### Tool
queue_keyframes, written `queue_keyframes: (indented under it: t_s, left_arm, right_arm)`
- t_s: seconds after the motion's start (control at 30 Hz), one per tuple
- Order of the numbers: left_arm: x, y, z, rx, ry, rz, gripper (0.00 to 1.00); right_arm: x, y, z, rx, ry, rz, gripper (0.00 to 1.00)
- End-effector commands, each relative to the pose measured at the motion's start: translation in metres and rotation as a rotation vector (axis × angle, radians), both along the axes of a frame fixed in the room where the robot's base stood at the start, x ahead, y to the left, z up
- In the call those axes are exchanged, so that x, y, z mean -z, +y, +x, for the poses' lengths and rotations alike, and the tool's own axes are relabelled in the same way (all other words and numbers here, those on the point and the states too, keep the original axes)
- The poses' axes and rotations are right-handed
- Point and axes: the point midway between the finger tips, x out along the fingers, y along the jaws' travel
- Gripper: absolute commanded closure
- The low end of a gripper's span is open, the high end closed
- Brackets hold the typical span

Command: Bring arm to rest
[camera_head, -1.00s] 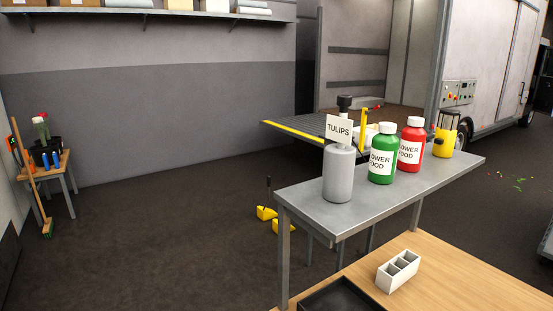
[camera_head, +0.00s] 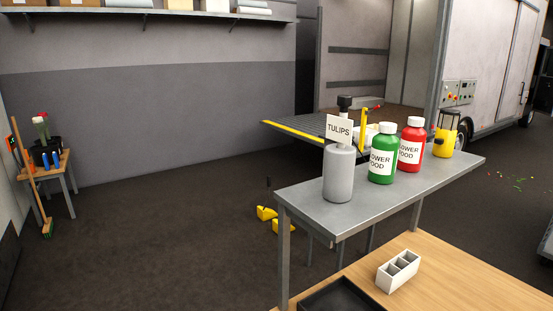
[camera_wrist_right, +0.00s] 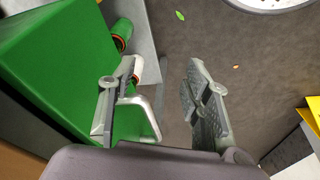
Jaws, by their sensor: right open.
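My right gripper (camera_wrist_right: 165,100) shows in the right wrist view with its two fingers apart and nothing between them. Dark floor lies below the gap. A large green surface (camera_wrist_right: 50,65) is close on the left side of that view, beside the left finger. Neither of my arms shows in the head view, and my left gripper is not in view.
A white divided box (camera_head: 398,272) and a black tray (camera_head: 340,298) rest on a wooden top (camera_head: 460,290).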

Motion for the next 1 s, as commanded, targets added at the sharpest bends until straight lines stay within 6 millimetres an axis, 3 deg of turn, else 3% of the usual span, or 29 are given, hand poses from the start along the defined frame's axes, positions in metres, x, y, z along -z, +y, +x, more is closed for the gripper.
queue_keyframes:
  t_s: [0.03, 0.2, 0.4, 0.5, 0.7, 0.83, 1.0]
  left_arm:
    - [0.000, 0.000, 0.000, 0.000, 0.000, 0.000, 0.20]
    - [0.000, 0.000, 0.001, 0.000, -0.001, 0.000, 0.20]
    - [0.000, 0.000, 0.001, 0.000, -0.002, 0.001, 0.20]
    - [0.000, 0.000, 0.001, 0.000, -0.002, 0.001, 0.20]
    - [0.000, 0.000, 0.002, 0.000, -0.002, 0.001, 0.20]
    - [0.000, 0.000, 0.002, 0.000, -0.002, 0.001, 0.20]
    - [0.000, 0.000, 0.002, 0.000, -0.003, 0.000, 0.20]
  right_arm:
    - [0.027, 0.000, -0.007, -0.002, 0.020, -0.002, 0.55]
    - [0.112, -0.004, -0.036, -0.009, 0.058, -0.006, 0.55]
    - [0.194, -0.014, -0.096, -0.019, 0.103, -0.011, 0.55]
    - [0.223, -0.020, -0.130, -0.023, 0.123, -0.014, 0.55]
    - [0.252, -0.030, -0.180, -0.030, 0.146, -0.019, 0.55]
    - [0.257, -0.033, -0.194, -0.033, 0.151, -0.020, 0.55]
    - [0.258, -0.033, -0.196, -0.033, 0.151, -0.020, 0.55]
